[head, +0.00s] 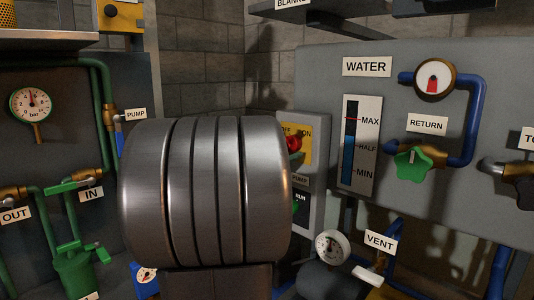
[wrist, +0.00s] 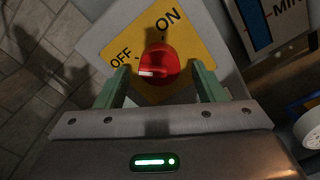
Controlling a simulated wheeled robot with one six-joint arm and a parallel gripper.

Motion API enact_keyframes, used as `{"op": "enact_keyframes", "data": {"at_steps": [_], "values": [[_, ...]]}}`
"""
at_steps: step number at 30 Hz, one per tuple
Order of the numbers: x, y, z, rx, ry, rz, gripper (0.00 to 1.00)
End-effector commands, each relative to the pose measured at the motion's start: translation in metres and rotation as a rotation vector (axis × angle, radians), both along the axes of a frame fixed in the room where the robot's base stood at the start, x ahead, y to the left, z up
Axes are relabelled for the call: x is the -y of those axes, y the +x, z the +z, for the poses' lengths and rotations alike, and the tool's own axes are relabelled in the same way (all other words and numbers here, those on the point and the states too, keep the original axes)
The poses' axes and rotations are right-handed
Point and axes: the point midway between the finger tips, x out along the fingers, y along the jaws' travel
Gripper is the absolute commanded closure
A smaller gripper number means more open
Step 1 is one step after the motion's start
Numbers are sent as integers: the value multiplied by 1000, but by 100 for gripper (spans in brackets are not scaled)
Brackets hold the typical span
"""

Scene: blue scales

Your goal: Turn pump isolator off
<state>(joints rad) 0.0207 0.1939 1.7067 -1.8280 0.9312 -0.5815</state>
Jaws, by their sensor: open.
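The pump isolator is a round red knob (wrist: 160,66) on a yellow plate (wrist: 190,42) marked OFF on the left and ON at the top right in the wrist view. A white mark shows on the knob's lower left, on the OFF side. My gripper (wrist: 158,70) is open, with one green finger on each side of the knob; whether they touch it I cannot tell. In the head view the red knob (head: 294,143) shows at the edge of my arm, which hides part of the yellow plate (head: 305,151) and the gripper.
Under the isolator is a PUMP label with a green RUN button (head: 296,207). To the right are the water gauge (head: 361,145) and the green RETURN valve (head: 414,163). A dial (head: 332,246) and VENT lever (head: 368,276) are below. Green pipework is on the left.

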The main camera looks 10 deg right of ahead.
Motion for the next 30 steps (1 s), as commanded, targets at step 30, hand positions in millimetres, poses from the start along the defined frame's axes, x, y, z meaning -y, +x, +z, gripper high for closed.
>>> {"op": "enact_keyframes", "data": {"at_steps": [30], "values": [[-101,-79,-1,-3,1,0,37]]}}
